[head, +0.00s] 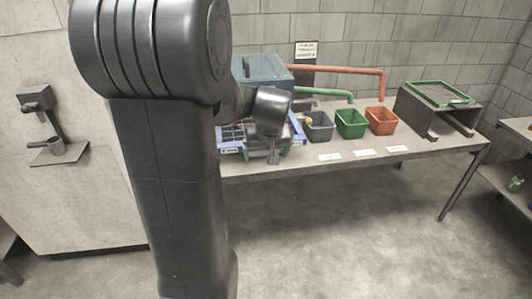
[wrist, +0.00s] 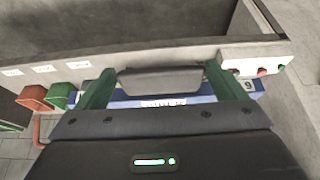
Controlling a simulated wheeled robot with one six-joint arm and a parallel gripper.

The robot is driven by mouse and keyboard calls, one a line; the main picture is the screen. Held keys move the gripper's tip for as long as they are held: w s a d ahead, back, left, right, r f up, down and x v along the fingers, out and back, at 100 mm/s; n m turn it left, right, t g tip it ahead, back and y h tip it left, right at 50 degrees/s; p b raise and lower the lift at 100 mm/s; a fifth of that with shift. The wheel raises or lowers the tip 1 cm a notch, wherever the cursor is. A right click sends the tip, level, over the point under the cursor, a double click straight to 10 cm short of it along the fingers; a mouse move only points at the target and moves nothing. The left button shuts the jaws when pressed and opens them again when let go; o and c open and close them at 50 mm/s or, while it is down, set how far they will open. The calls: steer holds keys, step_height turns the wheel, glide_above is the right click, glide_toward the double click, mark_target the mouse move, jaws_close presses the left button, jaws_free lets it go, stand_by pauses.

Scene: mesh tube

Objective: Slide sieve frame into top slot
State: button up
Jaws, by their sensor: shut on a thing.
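A blue-edged sieve frame (head: 232,148) with mesh is at the front of a blue-grey machine (head: 262,68) on the table. Its blue front edge with a white label also shows in the wrist view (wrist: 195,99). My gripper (head: 263,154) is at the front edge of this frame. In the wrist view my gripper (wrist: 160,80) has its two green fingers shut on a dark grey handle between them. My arm hides much of the frame and machine, so I cannot tell whether the frame sits in a slot.
Right of the frame stand a grey bin (head: 319,132), a green bin (head: 351,123) and an orange bin (head: 382,120). Red (head: 345,70) and green pipes pass above them. A green mesh frame (head: 438,93) lies on a stand at the right. The floor in front is clear.

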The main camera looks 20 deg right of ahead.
steer(key=shift+w+d+p, duration=0.4)
steer(key=shift+w+d, duration=0.1)
steer(key=shift+w, duration=1.6)
steer(key=shift+w+d+p, duration=0.35)
steer(key=shift+w+d, duration=0.2)
steer(key=shift+w, duration=1.6)
steer(key=shift+w+d+p, duration=0.4)
steer(key=shift+w+d, duration=0.1)
steer(key=shift+w, duration=1.6)
steer(key=o, duration=1.1)
steer(key=shift+r, duration=0.1)
steer(key=b+v, duration=0.2)
steer(key=v, duration=1.1)
steer(key=shift+s+a+r, duration=0.15)
steer(key=shift+s+r, duration=0.1)
steer(key=shift+r, duration=0.05)
